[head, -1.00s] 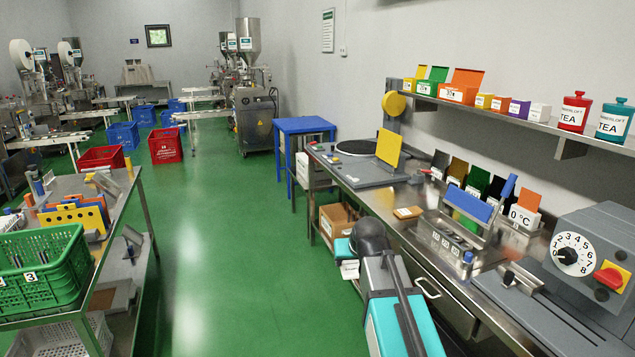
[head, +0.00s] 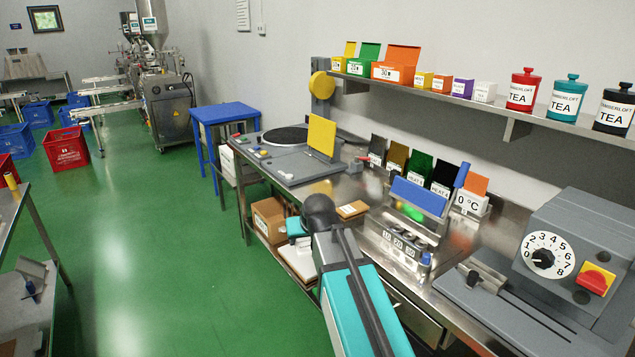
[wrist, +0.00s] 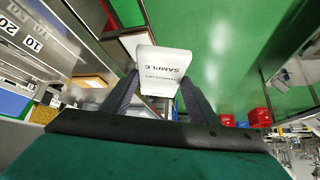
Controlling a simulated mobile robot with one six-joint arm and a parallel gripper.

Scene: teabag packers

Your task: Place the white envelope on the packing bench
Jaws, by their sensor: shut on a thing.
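The white envelope (wrist: 164,60) with the print "SAMPLE" is between the two dark fingers of my gripper (wrist: 160,88) in the wrist view. The fingers are shut on it, and green floor shows beyond it. In the head view, the teal end of my arm (head: 296,227) is beside the front edge of the steel packing bench (head: 330,190), below its top. My arm partly hides it there, and the envelope is too small to make out well.
The bench top holds a grey machine with a yellow plate (head: 321,135), a small brown box (head: 352,209), a rack with a blue bar (head: 418,196) and a dial unit (head: 575,255). Tins and boxes line the wall shelf (head: 470,100). A blue table (head: 225,112) stands beyond.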

